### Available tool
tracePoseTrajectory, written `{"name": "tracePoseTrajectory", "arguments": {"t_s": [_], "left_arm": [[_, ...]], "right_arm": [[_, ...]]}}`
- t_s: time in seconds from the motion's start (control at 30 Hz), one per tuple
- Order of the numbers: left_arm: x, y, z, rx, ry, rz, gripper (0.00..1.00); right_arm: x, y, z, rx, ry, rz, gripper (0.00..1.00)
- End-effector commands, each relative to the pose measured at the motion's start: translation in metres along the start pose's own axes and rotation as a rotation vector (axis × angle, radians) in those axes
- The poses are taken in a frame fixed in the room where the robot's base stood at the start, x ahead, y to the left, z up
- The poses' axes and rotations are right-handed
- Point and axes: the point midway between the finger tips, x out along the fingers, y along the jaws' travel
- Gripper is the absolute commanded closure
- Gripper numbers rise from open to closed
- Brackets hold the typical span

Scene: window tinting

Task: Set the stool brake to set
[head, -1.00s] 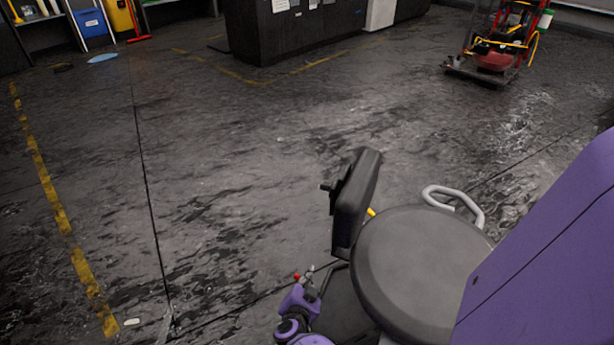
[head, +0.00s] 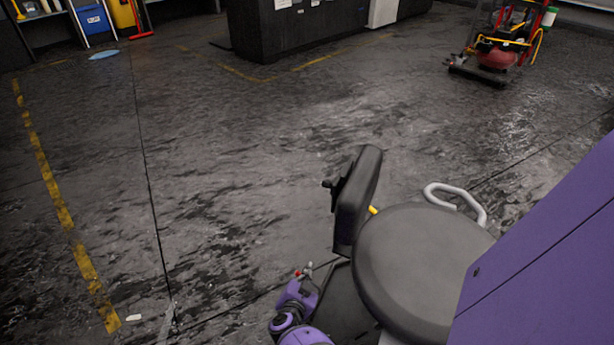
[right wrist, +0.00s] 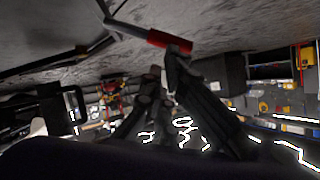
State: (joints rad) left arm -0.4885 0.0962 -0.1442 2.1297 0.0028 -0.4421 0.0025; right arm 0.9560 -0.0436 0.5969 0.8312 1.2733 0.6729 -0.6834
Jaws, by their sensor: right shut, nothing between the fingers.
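The stool has a round dark grey seat (head: 425,262) and an upright dark backrest (head: 358,200), in the lower middle of the head view. A small lever with a red grip and metal shaft (head: 302,271) shows low beside the stool. In the right wrist view the red grip (right wrist: 168,41) lies just beyond the fingertips. My right gripper (right wrist: 164,70) is shut and empty, its dark fingertips close to the red grip; contact cannot be told. In the head view its fingers are hard to make out above the purple wrist (head: 287,320). My left gripper is not in view.
A grey loop handle (head: 456,198) rises behind the seat. A red and yellow wheeled machine (head: 500,45) stands at the far right. A dark cabinet (head: 300,35) stands at the back. The floor left of the stool is mostly clear.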

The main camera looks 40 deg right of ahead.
Motion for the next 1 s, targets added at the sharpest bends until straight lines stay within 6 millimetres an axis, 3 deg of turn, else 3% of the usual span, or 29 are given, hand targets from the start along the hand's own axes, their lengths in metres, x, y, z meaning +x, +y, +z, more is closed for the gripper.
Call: {"name": "tracePoseTrajectory", "arguments": {"t_s": [0.63,1.0], "left_arm": [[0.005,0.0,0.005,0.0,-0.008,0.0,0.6],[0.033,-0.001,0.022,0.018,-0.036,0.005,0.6]], "right_arm": [[0.008,-0.011,0.015,-0.173,-0.002,0.095,1.0],[0.024,-0.017,0.043,-0.46,-0.003,0.254,1.0]]}}
